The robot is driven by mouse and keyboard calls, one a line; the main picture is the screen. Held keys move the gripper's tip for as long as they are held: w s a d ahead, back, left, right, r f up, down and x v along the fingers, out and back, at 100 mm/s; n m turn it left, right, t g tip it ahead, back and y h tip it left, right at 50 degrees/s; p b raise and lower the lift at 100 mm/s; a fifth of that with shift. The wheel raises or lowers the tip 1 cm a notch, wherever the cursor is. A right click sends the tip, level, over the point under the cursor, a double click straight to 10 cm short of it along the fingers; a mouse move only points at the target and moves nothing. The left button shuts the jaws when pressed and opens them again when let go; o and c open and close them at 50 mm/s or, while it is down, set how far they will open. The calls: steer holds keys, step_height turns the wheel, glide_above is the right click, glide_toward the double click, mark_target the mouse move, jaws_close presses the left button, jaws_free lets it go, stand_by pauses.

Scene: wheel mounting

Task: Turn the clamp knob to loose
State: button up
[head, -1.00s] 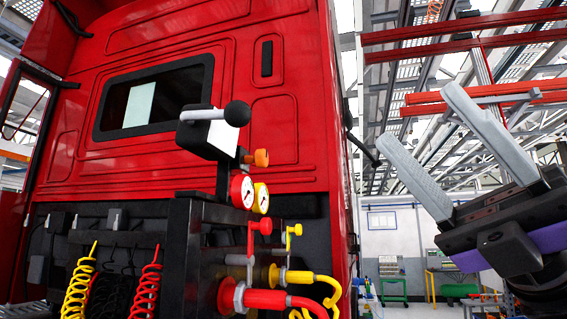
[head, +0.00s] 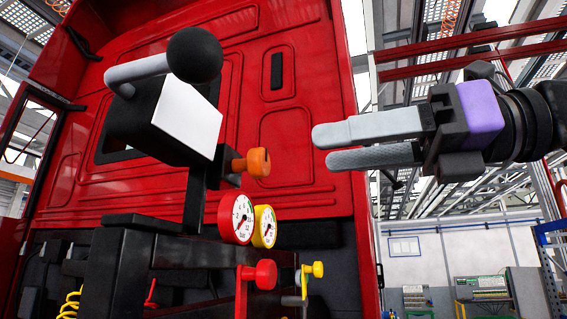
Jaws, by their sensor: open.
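An orange knob (head: 255,163), which looks like the clamp knob, sticks out to the right from the post below a black box (head: 150,115) with a white face. My gripper (head: 325,148) is to the right of the knob and slightly higher in the picture. Its two grey fingers point left, apart and empty, with a visible gap between them and the knob. The knob is not covered by the gripper. Whether the knob is tight or loose cannot be told.
A grey lever with a black ball (head: 195,55) tops the box. Red (head: 236,218) and yellow (head: 264,226) gauges sit below the knob, with a red valve handle (head: 262,274) and a yellow one (head: 317,270) lower. The red truck cab (head: 310,100) stands behind. Space between gripper and knob looks clear.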

mark_target(266, 160)
steer(key=p+x, duration=0.2)
steer(key=x, duration=0.4)
steer(key=shift+a+r+p, duration=0.1)
steer(key=shift+a+p, duration=0.15)
steer(key=shift+p, duration=0.05)
steer(key=shift+w+a, duration=0.1)
steer(key=shift+a, duration=0.5)
jaws_close()
